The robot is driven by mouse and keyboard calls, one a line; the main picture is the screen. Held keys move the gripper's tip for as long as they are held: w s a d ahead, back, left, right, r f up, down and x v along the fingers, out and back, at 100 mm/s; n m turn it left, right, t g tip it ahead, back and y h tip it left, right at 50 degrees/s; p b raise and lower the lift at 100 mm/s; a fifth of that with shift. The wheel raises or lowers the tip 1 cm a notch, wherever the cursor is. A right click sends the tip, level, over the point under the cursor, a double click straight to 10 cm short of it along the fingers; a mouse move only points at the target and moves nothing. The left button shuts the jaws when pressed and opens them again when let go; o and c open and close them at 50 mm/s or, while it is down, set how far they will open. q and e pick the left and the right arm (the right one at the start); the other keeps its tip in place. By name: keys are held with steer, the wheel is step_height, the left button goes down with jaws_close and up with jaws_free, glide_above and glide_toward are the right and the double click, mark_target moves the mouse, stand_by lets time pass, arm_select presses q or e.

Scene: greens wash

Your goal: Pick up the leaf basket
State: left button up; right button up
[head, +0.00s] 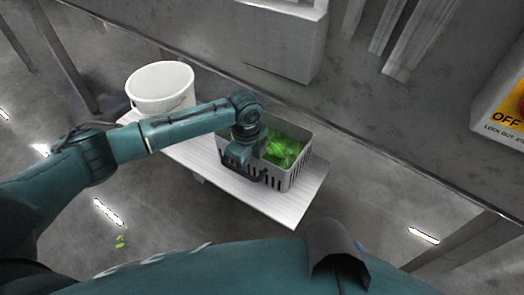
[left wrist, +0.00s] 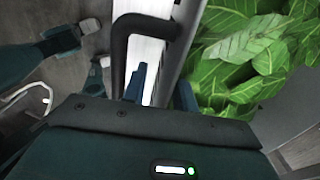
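The leaf basket (head: 299,172) is a grey, slotted, open-topped box on a white bench, filled with green leaves (head: 283,150). My left gripper (head: 240,160) is at its near-left side, pointing down. In the left wrist view, the two blue fingertips (left wrist: 160,90) stand apart, one on each side of the basket wall (left wrist: 186,45). The right finger is on the leaf side, and a pale gap shows beside the left finger. A black bar handle (left wrist: 121,45) stands out from the wall there. The lower fingers are hidden. My right gripper is out of view.
A white bucket (head: 160,86) stands on the bench's left end. The bare bench top (head: 299,203) shows at the near right. A grey wall or counter runs behind. A yellow "OFF" sign (head: 505,112) is at far right. Green scraps (head: 122,241) lie on the floor.

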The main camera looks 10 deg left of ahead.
arm_select(q)
steer(key=shift+c, duration=0.5)
jaws_close()
steer(key=shift+r, duration=0.1)
stand_by(0.7)
